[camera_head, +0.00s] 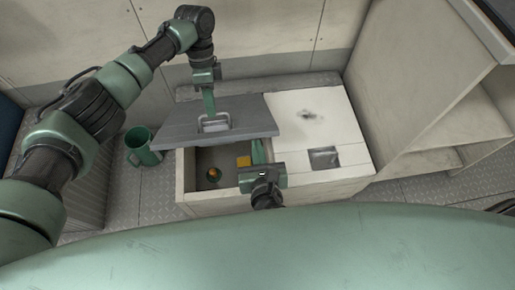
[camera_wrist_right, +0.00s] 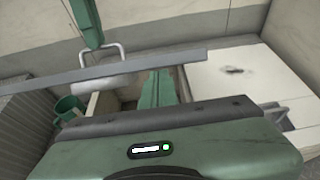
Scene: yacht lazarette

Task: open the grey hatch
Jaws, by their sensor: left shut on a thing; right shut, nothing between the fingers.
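The grey hatch (camera_head: 165,132) is raised at an angle over the left compartment of a low cream locker (camera_head: 240,205). In the right wrist view the hatch (camera_wrist_right: 150,66) shows nearly edge-on. My left gripper (camera_head: 210,113) is shut on the hatch's metal handle (camera_head: 216,126), and it also shows at the top of the right wrist view (camera_wrist_right: 96,42). My right gripper (camera_head: 258,145) is shut and empty at the front of the opening. Its fingertips are near the hatch's lower front edge; whether they touch it, I cannot tell.
A yellow block (camera_head: 243,161) and a small orange item (camera_head: 213,173) lie inside the open compartment. The white lid (camera_head: 300,115) on the right is closed, with a recessed latch (camera_head: 324,158).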

